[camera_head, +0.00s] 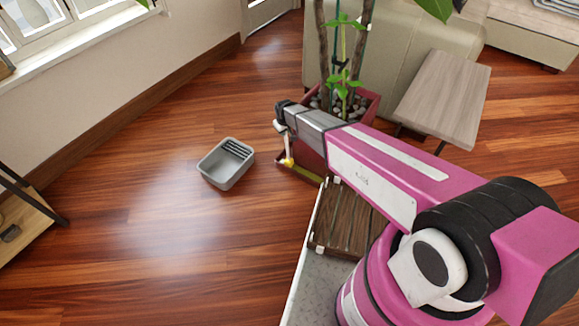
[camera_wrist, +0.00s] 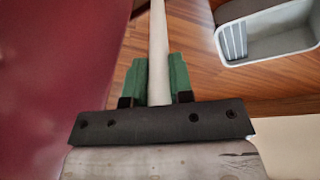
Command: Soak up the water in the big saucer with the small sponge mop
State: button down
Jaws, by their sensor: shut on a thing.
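My gripper (camera_wrist: 155,82) has its green finger pads shut on the pale handle (camera_wrist: 158,40) of the small sponge mop. In the head view my gripper (camera_head: 281,126) is at the end of my arm, in front of the plant's dark red square pot (camera_head: 312,152). The mop's yellow lower end (camera_head: 289,162) is down beside the pot's near left side. A thin yellow-green strip (camera_head: 306,173) shows low along the pot; I cannot tell whether it is the saucer's rim. The rest of the saucer and any water are hidden or too small to tell.
A grey bucket (camera_head: 209,179) with a slatted insert stands on the floor left of the pot; it also shows in the wrist view (camera_wrist: 270,48). A wooden bench (camera_head: 440,95) and a beige sofa (camera_head: 405,50) stand behind right. The floor around the bucket is clear.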

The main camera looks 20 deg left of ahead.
jog(key=shift+f, duration=0.45)
dwell(1.6)
dwell(0.9)
jog(key=shift+w+a+r+v, duration=0.15)
jog(key=shift+w+v, duration=0.2)
jog(key=shift+v, duration=1.45)
jog(key=shift+w+a+r+v, duration=0.15)
jog(key=shift+w+v, duration=0.25)
jog(key=shift+v, duration=1.35)
jog(key=shift+w+a+v, duration=0.15)
jog(key=shift+w+v, duration=0.2)
jog(key=shift+v, duration=1.45)
jog(key=shift+s, duration=0.1)
